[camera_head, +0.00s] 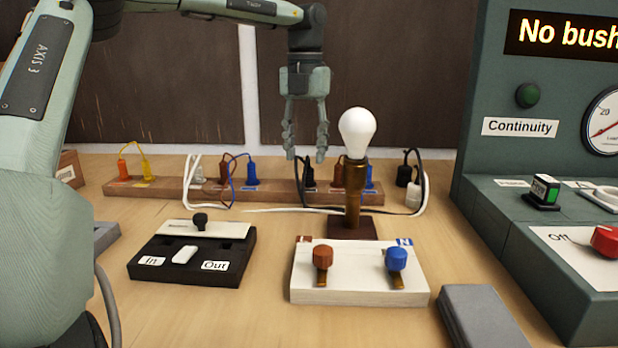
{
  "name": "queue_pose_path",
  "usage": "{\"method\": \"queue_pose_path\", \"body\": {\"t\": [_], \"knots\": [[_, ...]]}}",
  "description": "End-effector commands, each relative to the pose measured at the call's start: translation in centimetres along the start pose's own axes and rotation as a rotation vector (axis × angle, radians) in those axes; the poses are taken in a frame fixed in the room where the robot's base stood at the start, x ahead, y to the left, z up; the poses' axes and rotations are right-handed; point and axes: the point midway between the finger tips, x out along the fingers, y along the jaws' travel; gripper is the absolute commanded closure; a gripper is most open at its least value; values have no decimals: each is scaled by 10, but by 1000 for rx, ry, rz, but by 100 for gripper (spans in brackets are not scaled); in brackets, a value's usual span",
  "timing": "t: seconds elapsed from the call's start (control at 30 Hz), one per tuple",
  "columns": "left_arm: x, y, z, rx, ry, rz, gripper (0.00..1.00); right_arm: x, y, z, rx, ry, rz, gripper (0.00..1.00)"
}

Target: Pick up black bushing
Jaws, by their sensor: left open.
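My left gripper (306,152) hangs open with its fingers pointing down, in the upper middle of the view. It appears empty. A black bushing-like piece (309,177) stands in the wooden rack (120,190), below the gripper in the picture and with a dark cable beside it. The exact depth between them is hard to tell. I cannot tell for certain which is the black bushing. My right gripper is not in view.
A lamp with a white bulb (357,132) on a brass stem stands right of the gripper. A white block (360,297) with red and blue knobs is in front. The black In/Out tray (190,275) is left; a green console (515,225) reading "No bush" is right.

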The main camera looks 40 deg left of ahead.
Motion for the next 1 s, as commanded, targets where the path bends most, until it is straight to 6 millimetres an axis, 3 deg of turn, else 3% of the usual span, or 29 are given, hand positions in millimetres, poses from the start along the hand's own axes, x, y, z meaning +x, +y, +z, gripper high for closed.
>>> {"method": "queue_pose_path", "body": {"t": [0.33,0.6,0.93,1.0], "knots": [[44,-4,9,0,4,-2,58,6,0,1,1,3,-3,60],[50,-5,9,1,0,-1,58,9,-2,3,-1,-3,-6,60],[50,-5,9,1,0,-1,97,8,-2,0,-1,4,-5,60],[50,-5,9,1,0,-1,100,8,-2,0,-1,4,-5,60]]}}
